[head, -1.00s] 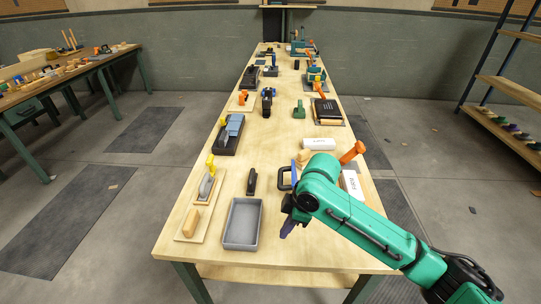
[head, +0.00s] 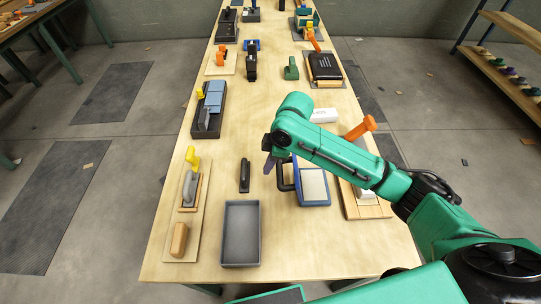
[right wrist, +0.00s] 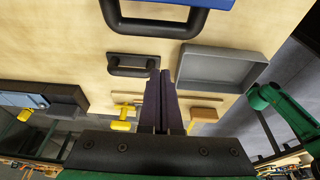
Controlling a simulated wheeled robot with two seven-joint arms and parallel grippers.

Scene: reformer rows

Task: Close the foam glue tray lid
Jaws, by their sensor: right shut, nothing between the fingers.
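The foam glue tray (head: 327,200) is a blue frame around a pale pad, on the right half of the bench. A black loop handle (head: 285,187) sticks out at its left side; in the right wrist view the handle (right wrist: 155,29) joins a blue panel (right wrist: 170,4) at the top edge. My arm hides the tray's far part, so I cannot tell how the lid stands. My right gripper (head: 268,166), with dark purple fingers, is shut and empty, just left of the handle; its fingers also show in the right wrist view (right wrist: 161,78). My left gripper is out of view.
An empty grey tray (head: 241,262) and a black-handled tool (head: 244,175) lie to the left. A trowel with a yellow handle (head: 192,157) lies on a board further left. An orange-handled tool (head: 360,129) is to the right. Bare wood surrounds the grey tray.

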